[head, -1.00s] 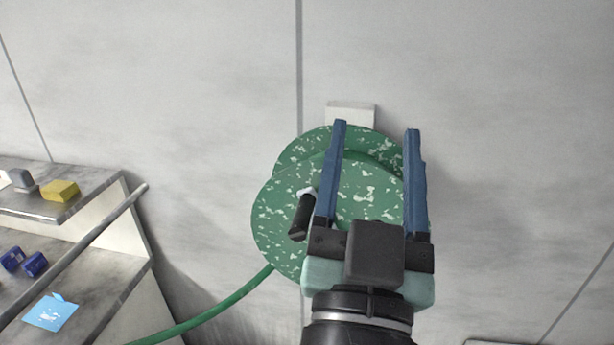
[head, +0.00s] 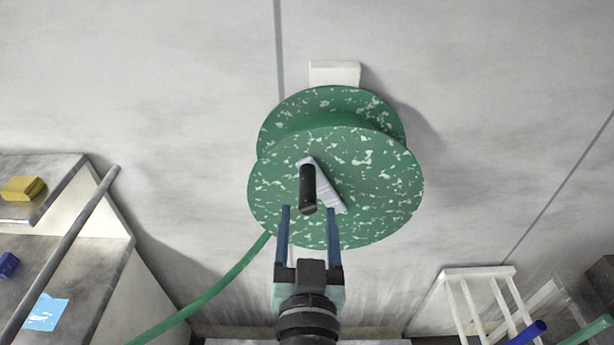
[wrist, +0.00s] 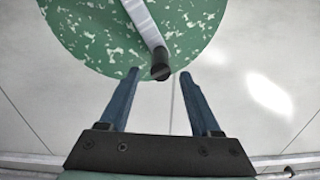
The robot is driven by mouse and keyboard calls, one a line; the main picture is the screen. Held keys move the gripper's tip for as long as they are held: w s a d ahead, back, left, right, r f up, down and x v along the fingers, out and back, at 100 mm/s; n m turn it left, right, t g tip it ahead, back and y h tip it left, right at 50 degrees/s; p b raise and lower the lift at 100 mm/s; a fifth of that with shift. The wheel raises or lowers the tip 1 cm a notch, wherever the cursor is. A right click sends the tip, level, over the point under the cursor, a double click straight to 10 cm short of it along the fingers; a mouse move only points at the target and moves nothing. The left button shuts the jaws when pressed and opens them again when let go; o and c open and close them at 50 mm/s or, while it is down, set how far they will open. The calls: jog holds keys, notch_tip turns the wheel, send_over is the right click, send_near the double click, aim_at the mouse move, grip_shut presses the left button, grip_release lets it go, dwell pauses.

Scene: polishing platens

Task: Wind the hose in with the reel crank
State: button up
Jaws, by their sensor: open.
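The green reel (head: 390,190) with white speckles is mounted on the wall. Its crank has a pale arm (head: 329,192) and a black handle (head: 308,188) that stands out from the front disc. The green hose (head: 215,291) runs from the reel down to the lower left. My gripper (head: 309,208) is open and empty, its blue fingers spread just below the handle. In the wrist view the handle (wrist: 160,68) lies just beyond the fingertips, between their lines, with the crank arm (wrist: 143,22) behind it. I cannot tell whether the fingertips overlap the handle in depth.
A shelf unit (head: 95,270) with a grey rail (head: 62,250) stands at the left, holding a yellow block (head: 22,188) and a blue sheet (head: 46,312). A white rack (head: 478,273) stands at the lower right. The wall around the reel is clear.

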aim_at(308, 190)
jog(key=w+p, duration=0.1)
jog(key=w, duration=0.1)
jog(key=w+p, duration=0.1)
jog(key=w, duration=0.2)
jog(key=shift+w+r, duration=0.2)
jog(key=shift+w, duration=0.05)
jog(key=shift+w+f, duration=0.2)
jog(key=shift+w, duration=0.6)
grip_shut()
dwell(0.6)
